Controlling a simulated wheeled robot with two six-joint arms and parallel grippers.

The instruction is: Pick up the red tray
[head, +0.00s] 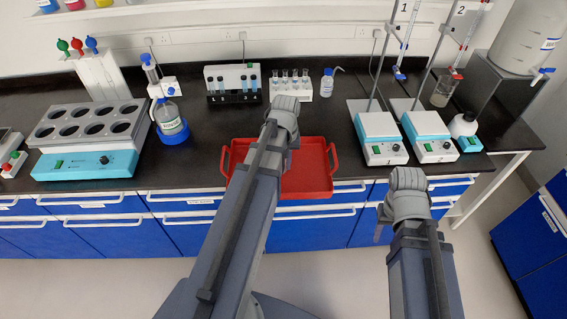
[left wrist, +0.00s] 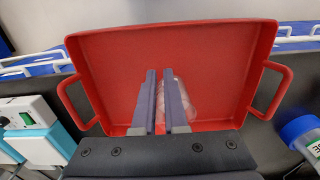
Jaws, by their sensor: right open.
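The red tray (head: 305,180) lies on the black bench near its front edge. It has a raised rim and a handle on each of its left and right sides. My left gripper (head: 289,158) is above the tray, largely hidden by its own wrist in the head view.
A blue-based bottle (head: 171,125) stands left of the tray. Test tube racks (head: 291,86) stand behind it. Two hotplate stirrers (head: 380,135) are to the right. A clear glass-like shape (left wrist: 180,97) shows beside the left fingers. Blue drawers with white handles are below.

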